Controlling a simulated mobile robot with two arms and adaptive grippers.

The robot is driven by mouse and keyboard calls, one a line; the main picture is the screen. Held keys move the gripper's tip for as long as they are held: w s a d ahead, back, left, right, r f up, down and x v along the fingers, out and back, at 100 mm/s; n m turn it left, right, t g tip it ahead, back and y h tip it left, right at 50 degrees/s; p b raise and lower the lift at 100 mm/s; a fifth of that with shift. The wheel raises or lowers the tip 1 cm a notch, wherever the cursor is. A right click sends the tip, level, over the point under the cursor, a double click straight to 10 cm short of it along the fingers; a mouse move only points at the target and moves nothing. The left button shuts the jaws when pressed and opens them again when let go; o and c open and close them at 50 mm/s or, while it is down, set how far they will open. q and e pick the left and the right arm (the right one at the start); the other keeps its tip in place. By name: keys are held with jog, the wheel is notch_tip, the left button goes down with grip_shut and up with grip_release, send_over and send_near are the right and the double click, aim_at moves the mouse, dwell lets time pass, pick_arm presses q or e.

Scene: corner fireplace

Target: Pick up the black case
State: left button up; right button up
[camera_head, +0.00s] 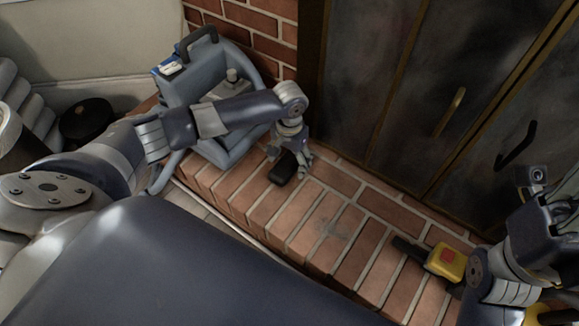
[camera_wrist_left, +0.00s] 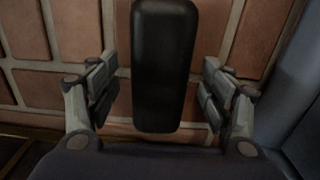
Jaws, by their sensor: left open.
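The black case (camera_head: 284,168) lies on the brick hearth, a small dark rounded oblong. In the left wrist view the black case (camera_wrist_left: 164,60) extends down between the two fingers, with a gap on each side. My left gripper (camera_head: 291,160) is over the case in the head view. In the left wrist view the left gripper (camera_wrist_left: 160,92) is open, one finger on either side of the case and neither touching it. My right arm shows at the right edge of the head view; its fingers are not clear there.
A blue-grey tool carrier (camera_head: 178,90) with a dark handle stands on the hearth just left of the case. A yellow tool with a red patch (camera_head: 447,262) lies on the bricks (camera_head: 330,235) near my right arm. Dark metal fireplace doors (camera_head: 400,90) rise behind. The bricks between are clear.

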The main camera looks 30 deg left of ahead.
pick_arm(q)
jog(key=shift+f, duration=0.1)
jog(key=c, duration=1.2)
jog(key=shift+o, duration=0.2)
